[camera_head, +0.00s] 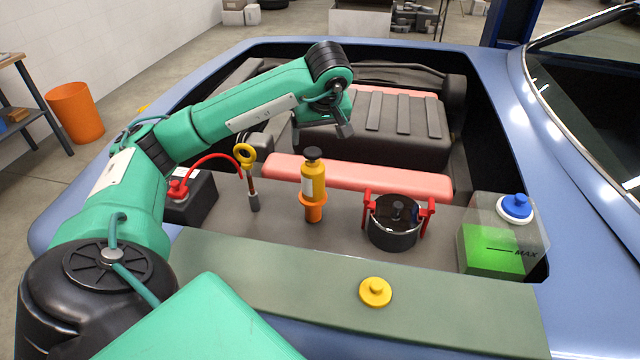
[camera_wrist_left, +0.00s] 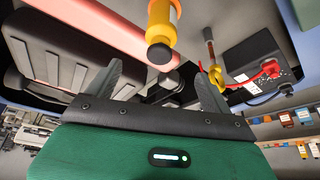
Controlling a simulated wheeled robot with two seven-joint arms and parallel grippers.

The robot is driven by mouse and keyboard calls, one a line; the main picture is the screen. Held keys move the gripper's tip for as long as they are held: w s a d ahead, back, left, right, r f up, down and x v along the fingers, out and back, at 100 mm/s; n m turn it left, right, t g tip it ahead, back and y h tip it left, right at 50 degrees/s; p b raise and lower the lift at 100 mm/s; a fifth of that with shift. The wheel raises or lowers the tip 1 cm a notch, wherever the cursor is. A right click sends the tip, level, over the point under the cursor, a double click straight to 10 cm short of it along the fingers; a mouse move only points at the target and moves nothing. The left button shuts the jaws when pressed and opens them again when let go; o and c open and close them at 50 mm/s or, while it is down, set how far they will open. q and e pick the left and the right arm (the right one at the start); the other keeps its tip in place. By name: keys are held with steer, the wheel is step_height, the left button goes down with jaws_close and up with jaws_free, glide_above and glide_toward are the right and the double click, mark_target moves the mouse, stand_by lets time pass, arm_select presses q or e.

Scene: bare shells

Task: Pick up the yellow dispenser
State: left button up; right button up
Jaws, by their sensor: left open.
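The yellow dispenser (camera_head: 313,181) has a black cap and a pale label, and stands upright in an orange holder (camera_head: 313,212) on the grey shelf in the car's engine bay. My left gripper (camera_head: 343,127) is above and beyond it, a little to its right. The left wrist view shows the yellow dispenser (camera_wrist_left: 162,22), cap toward me, between the lines of the two spread fingers of my left gripper (camera_wrist_left: 163,82). My right gripper is not in view.
A dipstick with a yellow ring (camera_head: 245,156) and a black battery (camera_head: 190,198) stand left of the dispenser. A black pot-like part with red clamps (camera_head: 394,225) and a green-filled tank (camera_head: 492,249) are right. A yellow cap (camera_head: 375,292) lies on the front ledge.

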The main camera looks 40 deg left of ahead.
mark_target(313, 163)
arm_select(q)
steer(key=p+x, duration=0.1)
steer(key=x, duration=0.8)
steer(key=shift+w+p, duration=0.15)
steer(key=shift+p, duration=0.15)
steer(key=shift+a+f+p, duration=0.1)
steer(key=shift+f+p, duration=0.2)
steer(key=shift+p, duration=0.05)
steer(key=p+x, duration=0.1)
steer(key=x, duration=0.2)
steer(key=shift+a+f, duration=0.1)
steer(key=shift+f, duration=0.05)
steer(key=shift+a+f+p, duration=0.15)
steer(key=shift+f+p, duration=0.15)
steer(key=shift+f, duration=0.3)
steer(key=c, duration=1.7)
steer(key=shift+r, duration=0.1)
jaws_close()
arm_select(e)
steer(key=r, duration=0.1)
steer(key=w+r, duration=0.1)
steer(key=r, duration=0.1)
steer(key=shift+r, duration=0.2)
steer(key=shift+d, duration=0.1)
